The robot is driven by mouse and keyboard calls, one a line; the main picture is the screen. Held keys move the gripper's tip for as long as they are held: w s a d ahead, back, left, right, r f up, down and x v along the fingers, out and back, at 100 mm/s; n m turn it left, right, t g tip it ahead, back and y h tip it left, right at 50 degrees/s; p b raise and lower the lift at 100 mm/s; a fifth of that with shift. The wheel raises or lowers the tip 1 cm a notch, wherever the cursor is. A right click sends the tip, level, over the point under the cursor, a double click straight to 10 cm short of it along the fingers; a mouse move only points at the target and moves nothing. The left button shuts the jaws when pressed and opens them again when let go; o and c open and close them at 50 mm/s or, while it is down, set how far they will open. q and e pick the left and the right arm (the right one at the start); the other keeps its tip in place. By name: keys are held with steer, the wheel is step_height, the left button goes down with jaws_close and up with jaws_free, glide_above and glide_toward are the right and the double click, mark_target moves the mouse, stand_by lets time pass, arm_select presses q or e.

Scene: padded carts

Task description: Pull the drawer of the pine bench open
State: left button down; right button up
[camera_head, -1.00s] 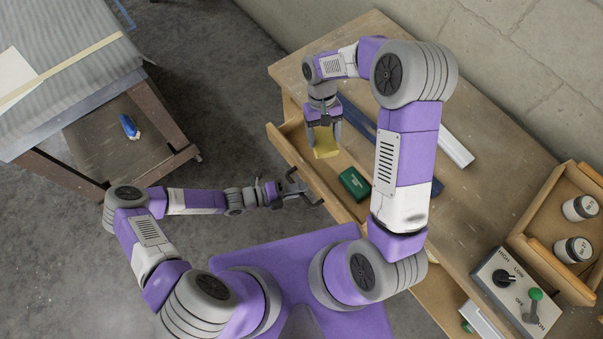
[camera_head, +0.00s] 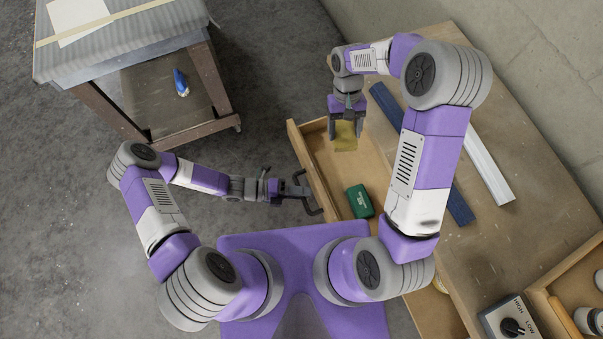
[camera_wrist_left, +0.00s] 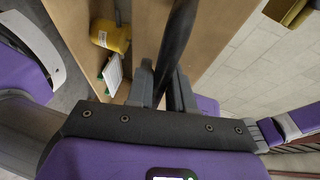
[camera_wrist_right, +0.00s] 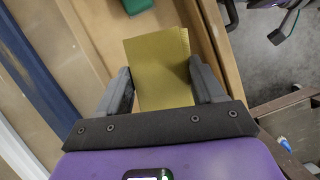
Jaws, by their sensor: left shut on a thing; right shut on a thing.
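The pine bench (camera_head: 535,215) stands at right with its drawer (camera_head: 315,177) pulled well out to the left. My left gripper (camera_head: 306,192) is shut on the drawer's dark handle (camera_head: 313,207); the handle bar (camera_wrist_left: 176,45) runs between its fingers in the left wrist view. My right gripper (camera_head: 346,130) is shut on a flat yellow block (camera_head: 345,139), held over the far end of the drawer. The block (camera_wrist_right: 158,65) also fills the jaws in the right wrist view. A green box (camera_head: 360,201) lies in the drawer. My right arm hides part of the bench top.
A blue bar (camera_head: 459,207) and a pale bar (camera_head: 490,172) lie on the bench top. A switch box (camera_head: 507,318) and a wooden tray (camera_head: 560,285) are at lower right. A padded cart (camera_head: 120,50) stands at upper left. Bare floor (camera_head: 265,80) lies between.

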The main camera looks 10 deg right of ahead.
arm_select(q)
steer(key=c, duration=1.1)
jaws_free()
steer(key=v, duration=1.2)
steer(key=shift+p, duration=0.3)
